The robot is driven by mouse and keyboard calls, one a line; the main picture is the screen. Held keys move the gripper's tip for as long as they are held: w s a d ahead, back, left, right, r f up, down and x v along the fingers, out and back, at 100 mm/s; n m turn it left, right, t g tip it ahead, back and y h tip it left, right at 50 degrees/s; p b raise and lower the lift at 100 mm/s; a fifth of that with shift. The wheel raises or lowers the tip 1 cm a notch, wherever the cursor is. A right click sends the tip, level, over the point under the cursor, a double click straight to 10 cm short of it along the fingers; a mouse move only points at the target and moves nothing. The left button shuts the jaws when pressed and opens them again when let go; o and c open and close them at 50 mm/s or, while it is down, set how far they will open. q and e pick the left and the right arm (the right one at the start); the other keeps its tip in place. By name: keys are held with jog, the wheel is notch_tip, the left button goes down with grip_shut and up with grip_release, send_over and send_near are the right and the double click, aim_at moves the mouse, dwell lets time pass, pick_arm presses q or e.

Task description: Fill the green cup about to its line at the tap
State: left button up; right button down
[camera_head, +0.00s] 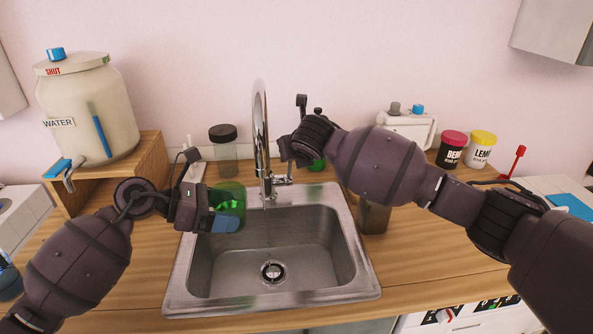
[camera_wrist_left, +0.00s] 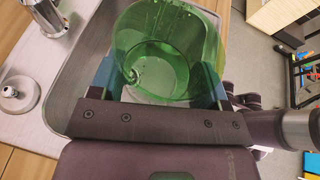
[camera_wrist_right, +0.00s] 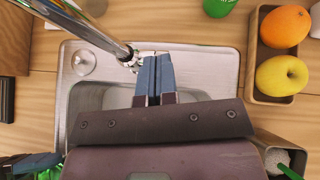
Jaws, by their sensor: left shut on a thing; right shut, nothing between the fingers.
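The see-through green cup (camera_head: 231,197) is held between the fingers of my left gripper (camera_head: 222,222), over the left edge of the sink. In the left wrist view the cup (camera_wrist_left: 163,60) looks empty apart from a few drops or specks; its line cannot be made out. The chrome tap (camera_head: 260,130) stands behind the sink, its spout to the right of the cup. I see no clear stream. My right gripper, shut and empty, is beside the tap's base; its fingertips (camera_wrist_right: 153,80) lie close to the metal there, and touching cannot be told.
The steel sink (camera_head: 270,297) is empty. A water dispenser (camera_head: 88,112) marked SHUT stands on a wooden stand at left. A dark-lidded jar (camera_head: 223,143) stands behind the sink. Red and yellow lidded tubs (camera_head: 482,149) stand at right.

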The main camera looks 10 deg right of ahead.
jog(key=shift+w+r, duration=0.3)
jog(key=shift+w, duration=0.65)
jog(key=v, duration=1.3)
jog(key=shift+w+d+r, duration=0.2)
jog(key=shift+w+r, duration=0.15)
jog(key=shift+r, duration=0.05)
